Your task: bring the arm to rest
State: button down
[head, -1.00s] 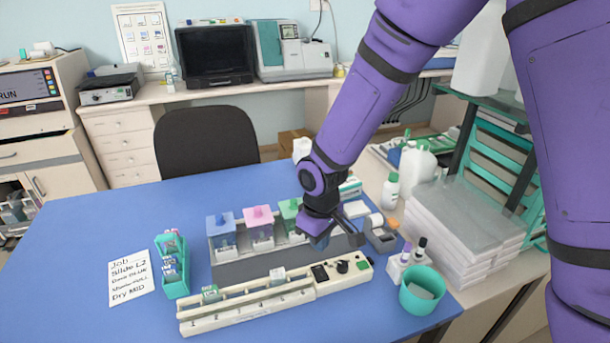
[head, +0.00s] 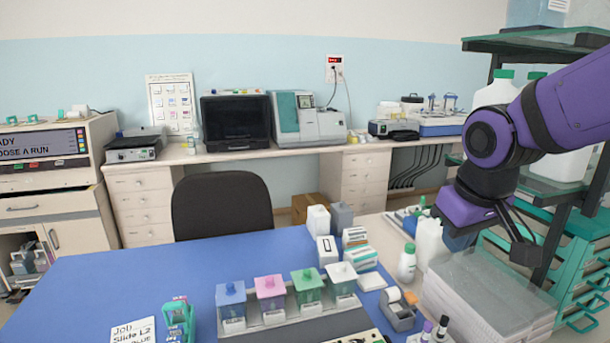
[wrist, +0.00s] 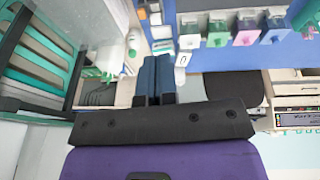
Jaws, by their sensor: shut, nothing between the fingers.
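My purple arm reaches in from the right side of the head view, with its forearm raised. My gripper (head: 460,240) hangs below the wrist at the right, above the area of the white bottle and the stacked clear trays. The wrist partly hides it there. In the wrist view my gripper (wrist: 153,62) has its two dark blue fingers together, with nothing between them. It is to the right of the staining jars and apart from the blue table (head: 120,285).
The jar rack (head: 300,325) holds blue, pink, green and white-lidded jars. A white bottle (head: 428,243), stacked trays (head: 490,300) and a green-shelved rack (head: 550,215) crowd the right, close to my gripper. A black chair (head: 222,205) stands behind the table. The table's left part is mostly clear.

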jog(key=s+d+r+m+t, duration=0.1)
jog(key=s+d+r, duration=0.2)
jog(key=s, duration=0.3)
jog(key=s+d+r+m+t, duration=0.1)
jog(key=s+d+r+m, duration=0.1)
jog(key=s, duration=0.4)
jog(key=shift+d+r, duration=0.55)
jog(key=shift+d, duration=0.35)
